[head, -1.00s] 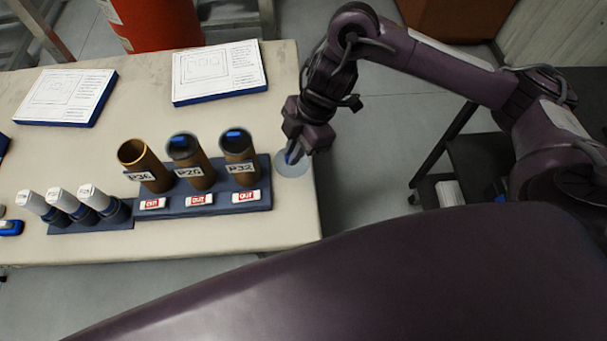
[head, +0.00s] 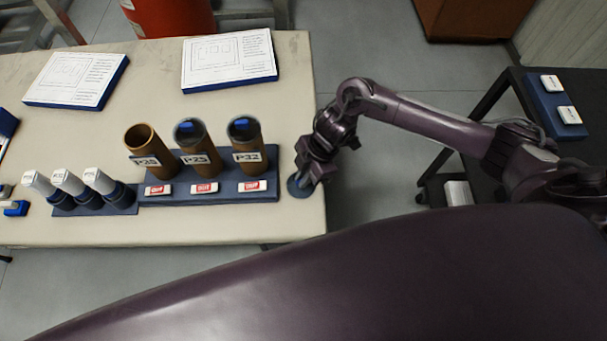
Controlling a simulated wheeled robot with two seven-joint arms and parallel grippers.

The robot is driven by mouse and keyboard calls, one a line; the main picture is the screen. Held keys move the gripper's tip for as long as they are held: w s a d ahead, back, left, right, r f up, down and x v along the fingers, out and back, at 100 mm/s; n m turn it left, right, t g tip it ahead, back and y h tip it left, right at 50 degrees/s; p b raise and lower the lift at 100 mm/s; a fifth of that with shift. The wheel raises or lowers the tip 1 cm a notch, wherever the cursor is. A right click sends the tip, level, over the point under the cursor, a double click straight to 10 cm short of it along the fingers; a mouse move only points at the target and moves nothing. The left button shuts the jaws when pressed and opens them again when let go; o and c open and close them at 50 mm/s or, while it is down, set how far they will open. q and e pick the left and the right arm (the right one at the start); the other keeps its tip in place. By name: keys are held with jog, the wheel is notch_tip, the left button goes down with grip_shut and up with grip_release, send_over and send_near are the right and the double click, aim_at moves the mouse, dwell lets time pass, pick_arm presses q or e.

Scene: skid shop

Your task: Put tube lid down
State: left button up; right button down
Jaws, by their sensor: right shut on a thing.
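Three brown tubes stand tilted in a blue rack (head: 208,198) on the table: the left tube (head: 147,140) has an open, plain brown mouth. The middle tube (head: 193,135) and the right tube (head: 246,132) have dark rims with blue inside. My right gripper (head: 304,180) is right of the rack at the table's right edge, pointing down, shut on the tube lid. The lid (head: 297,188) shows as a dark blue disc low under the fingers, at table level; whether it touches the surface I cannot tell. The fingertips are partly hidden. My left gripper is out of view.
Several white-capped small tubes (head: 68,182) stand in a blue rack at left. Two printed boards (head: 230,60) (head: 76,80) lie at the back of the table (head: 150,222). A dark cart (head: 513,108) with labelled blocks stands at right. The floor between is clear.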

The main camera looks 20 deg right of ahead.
jog(key=shift+f, duration=0.2)
jog(key=c, duration=1.5)
grip_release()
jog(key=shift+r, duration=0.1)
jog(key=shift+r, duration=0.2)
jog(key=v, duration=1.2)
jog(key=shift+s+f, duration=0.1)
